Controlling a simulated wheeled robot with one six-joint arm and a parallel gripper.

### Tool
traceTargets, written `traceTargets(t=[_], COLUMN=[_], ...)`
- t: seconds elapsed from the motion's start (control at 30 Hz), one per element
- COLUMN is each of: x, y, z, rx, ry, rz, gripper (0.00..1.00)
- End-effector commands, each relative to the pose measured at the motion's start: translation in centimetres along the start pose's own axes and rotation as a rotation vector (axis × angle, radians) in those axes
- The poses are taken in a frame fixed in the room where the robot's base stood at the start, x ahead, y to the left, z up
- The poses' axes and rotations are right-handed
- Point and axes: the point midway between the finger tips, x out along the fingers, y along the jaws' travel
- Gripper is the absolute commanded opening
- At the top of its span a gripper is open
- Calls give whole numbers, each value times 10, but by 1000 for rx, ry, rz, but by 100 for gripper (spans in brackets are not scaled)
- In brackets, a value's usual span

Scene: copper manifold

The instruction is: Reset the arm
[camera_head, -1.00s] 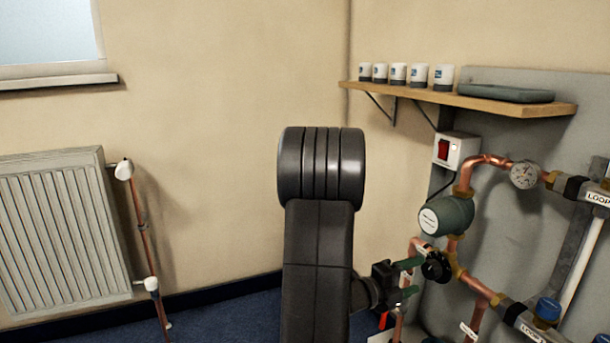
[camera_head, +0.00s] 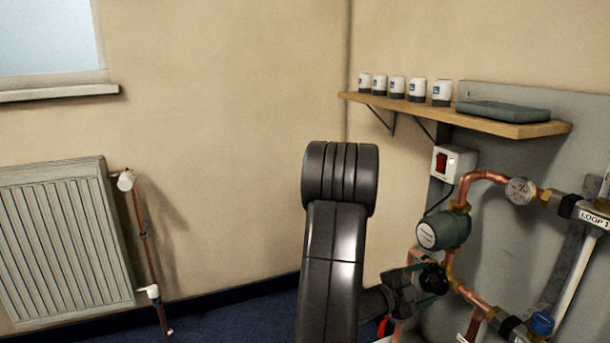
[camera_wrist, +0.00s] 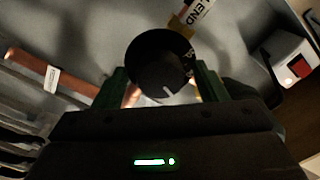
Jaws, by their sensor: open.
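My gripper (camera_head: 426,282) is at the right of the head view, at the copper pipework under the grey-green pump (camera_head: 443,231). Its green fingers are apart. A round black knob (camera_head: 434,277) on the pipework is at the fingertips. In the wrist view, my gripper (camera_wrist: 162,88) has one green finger on each side of the black knob (camera_wrist: 158,58), which has a pale pointer line. I cannot tell whether the fingers touch it. My arm stands folded in the middle of the head view.
A radiator (camera_head: 62,240) is at the left. Open floor lies between radiator and arm.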

Motion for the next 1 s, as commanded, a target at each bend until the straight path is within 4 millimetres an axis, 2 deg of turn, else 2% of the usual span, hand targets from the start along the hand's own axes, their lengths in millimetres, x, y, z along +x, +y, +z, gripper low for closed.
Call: traceTargets(t=[1.0], x=[0], y=[-3], z=[-2], rx=[-638], ry=[-1], rz=[0], gripper=[66])
